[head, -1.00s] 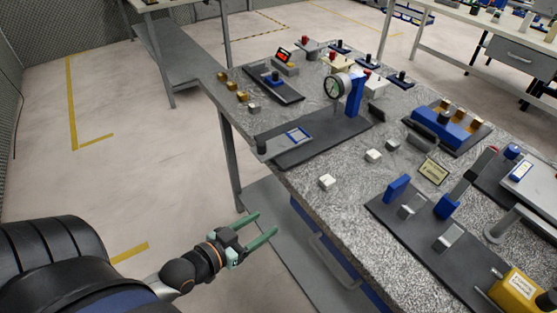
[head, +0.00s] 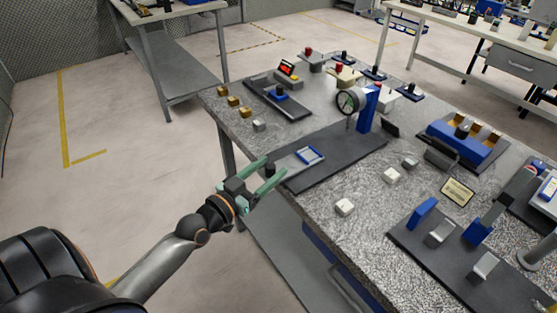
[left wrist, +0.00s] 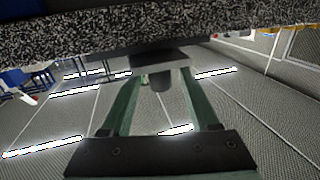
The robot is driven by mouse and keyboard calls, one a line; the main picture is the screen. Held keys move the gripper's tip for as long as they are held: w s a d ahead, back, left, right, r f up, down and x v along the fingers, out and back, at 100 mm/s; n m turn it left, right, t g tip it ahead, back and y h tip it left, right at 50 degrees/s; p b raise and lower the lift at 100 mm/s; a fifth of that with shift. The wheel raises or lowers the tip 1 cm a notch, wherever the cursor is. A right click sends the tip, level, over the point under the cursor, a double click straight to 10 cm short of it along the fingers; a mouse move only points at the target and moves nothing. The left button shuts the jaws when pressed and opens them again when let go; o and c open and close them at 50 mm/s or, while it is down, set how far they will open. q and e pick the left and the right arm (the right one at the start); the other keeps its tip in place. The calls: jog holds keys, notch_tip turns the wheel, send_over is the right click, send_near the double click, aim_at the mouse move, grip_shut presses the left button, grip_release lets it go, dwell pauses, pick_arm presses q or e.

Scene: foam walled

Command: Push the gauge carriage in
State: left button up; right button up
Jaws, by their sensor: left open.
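The gauge stand is a dark base plate (head: 335,158) on the granite table, with a round dial gauge (head: 348,102) on a blue post (head: 368,108). The carriage, with a blue-framed pale plate (head: 309,155), sits toward the base's left end. My left gripper (head: 273,167) is open at that end, by the table edge, its green fingers pointing toward the base. In the left wrist view a dark grey rounded knob (left wrist: 160,79) shows between the fingertips, under a dark plate; I cannot tell whether they touch it. My right gripper is not in view.
White blocks (head: 345,207) lie in front of the base. Brass blocks (head: 233,101) and a dark tray with a blue piece (head: 280,93) are behind it. A blue fixture (head: 462,137) stands right. Floor left of the table is clear.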

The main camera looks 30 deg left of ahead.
aim_at(292, 161)
pick_arm(q)
jog(key=shift+w+d, duration=0.15)
jog(key=shift+w, duration=0.8)
jog(key=shift+w+d, duration=0.1)
jog(key=shift+w, duration=0.85)
grip_shut()
